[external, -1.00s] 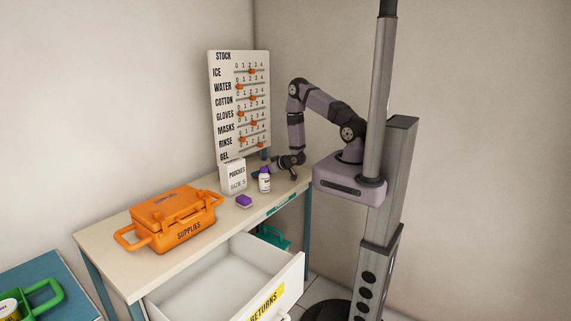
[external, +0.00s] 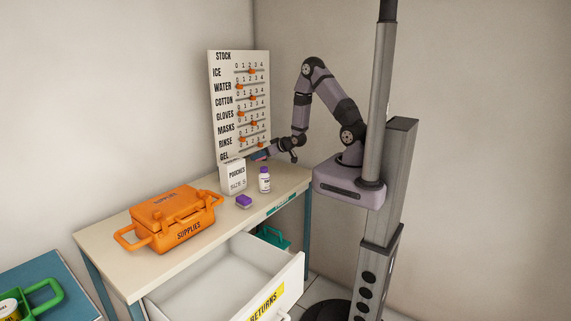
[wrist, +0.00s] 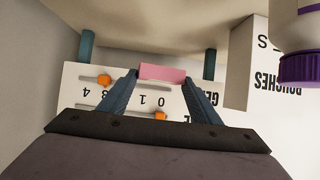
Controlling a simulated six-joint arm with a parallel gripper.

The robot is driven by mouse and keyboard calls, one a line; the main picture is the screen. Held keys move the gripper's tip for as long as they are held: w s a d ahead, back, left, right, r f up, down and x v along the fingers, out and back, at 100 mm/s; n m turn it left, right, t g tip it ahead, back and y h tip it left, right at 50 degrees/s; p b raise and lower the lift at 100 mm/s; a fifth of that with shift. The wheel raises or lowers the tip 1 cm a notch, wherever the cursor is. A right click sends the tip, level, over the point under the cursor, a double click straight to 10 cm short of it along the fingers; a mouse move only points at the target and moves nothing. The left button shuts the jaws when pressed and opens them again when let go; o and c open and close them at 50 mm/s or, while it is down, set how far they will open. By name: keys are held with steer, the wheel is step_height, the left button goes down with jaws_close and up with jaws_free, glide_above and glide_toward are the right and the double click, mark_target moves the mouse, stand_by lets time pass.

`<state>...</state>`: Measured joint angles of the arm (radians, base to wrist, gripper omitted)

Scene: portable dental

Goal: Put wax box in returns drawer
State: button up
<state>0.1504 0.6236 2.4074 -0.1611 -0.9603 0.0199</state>
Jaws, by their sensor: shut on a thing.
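The wax box appears to be the small pink block (wrist: 162,73) pinched between my fingertips in the wrist view; no label on it can be read. My gripper (wrist: 161,79) is shut on it. In the external view my gripper (external: 259,154) is above the table's far end, by the bottom of the stock board, and the block is hardly visible there. The returns drawer (external: 276,297) is pulled open under the table's front edge, with a yellow RETURNS label. Its visible inside looks empty.
The stock board (external: 239,105) stands close to my gripper. The white pouches box (external: 236,178), a purple-capped bottle (external: 264,180) and a small purple container (external: 243,202) stand on the table (external: 190,262). An orange supplies case (external: 178,220) sits toward the left.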

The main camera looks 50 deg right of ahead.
steer(key=shift+r, duration=0.1)
steer(key=shift+w+d+r, duration=0.1)
steer(key=shift+d+r, duration=0.05)
steer(key=shift+r, duration=0.2)
steer(key=s+r+n+g+y+p, duration=0.1)
steer(key=s+r+n+y, duration=0.2)
steer(key=r+n+y, duration=0.3)
steer(key=s+a+f+n+g+y+b, duration=0.1)
steer(key=s+a+f+n+g+y, duration=0.35)
steer(key=s+f, duration=0.55)
steer(key=d+m+t+h, duration=0.4)
steer(key=d, duration=0.3)
steer(key=shift+s+d+r+m+h, duration=0.15)
steer(key=shift+r+m+h, duration=0.05)
steer(key=shift+m+h, duration=0.15)
steer(key=shift+r, duration=0.1)
